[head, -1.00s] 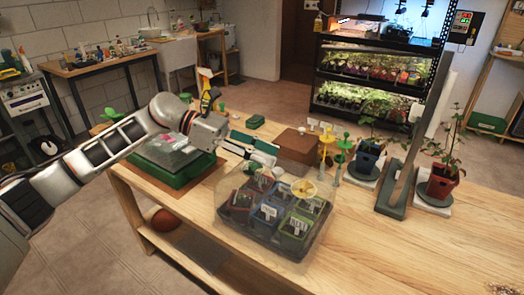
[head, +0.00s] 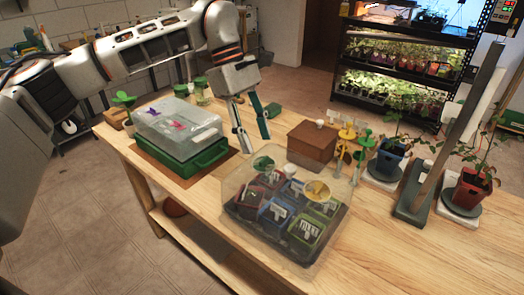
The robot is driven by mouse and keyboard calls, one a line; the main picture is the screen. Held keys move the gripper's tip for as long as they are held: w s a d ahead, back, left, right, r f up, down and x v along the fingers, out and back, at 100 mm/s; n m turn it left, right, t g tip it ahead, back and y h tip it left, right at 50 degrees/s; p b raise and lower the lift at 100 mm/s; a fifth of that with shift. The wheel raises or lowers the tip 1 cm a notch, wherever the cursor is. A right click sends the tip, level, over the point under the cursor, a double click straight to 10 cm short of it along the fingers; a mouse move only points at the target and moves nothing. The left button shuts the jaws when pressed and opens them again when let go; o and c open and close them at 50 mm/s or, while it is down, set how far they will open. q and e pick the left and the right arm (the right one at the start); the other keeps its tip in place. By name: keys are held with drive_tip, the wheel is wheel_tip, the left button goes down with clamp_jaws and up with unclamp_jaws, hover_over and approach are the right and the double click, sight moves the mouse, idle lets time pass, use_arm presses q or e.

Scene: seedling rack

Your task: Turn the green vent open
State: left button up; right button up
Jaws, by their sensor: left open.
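The green vent (head: 263,163) is a small round disc on top of the clear dome (head: 330,228) over a tray of seedling pots. A yellow vent (head: 317,190) sits on the same dome to its right. My left gripper (head: 254,143) points down with its two fingers apart and nothing between them. In the picture its fingertips are just above and left of the green vent. I cannot tell whether they touch it. My right gripper is not in view.
A green tray (head: 190,166) under a clear lid stands on the left. A brown box (head: 312,146) stands behind the dome, with green and yellow stakes beside it. Potted plants and a dark upright post (head: 450,140) are on the right. The front right tabletop is clear.

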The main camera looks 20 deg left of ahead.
sight(263, 159)
use_arm(q)
drive_tip(key=x, duration=0.3)
drive_tip(key=shift+d+f, duration=0.15)
drive_tip(key=shift+f, duration=0.1)
drive_tip(key=shift+s+d+f, duration=0.1)
drive_tip(key=shift+d+f, duration=0.05)
drive_tip(key=shift+f, duration=0.2)
drive_tip(key=shift+c, duration=0.3)
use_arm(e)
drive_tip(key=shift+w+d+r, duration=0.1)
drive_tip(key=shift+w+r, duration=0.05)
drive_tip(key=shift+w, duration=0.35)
use_arm(q)
drive_tip(key=c, duration=1)
drive_tip(key=shift+c, duration=0.2)
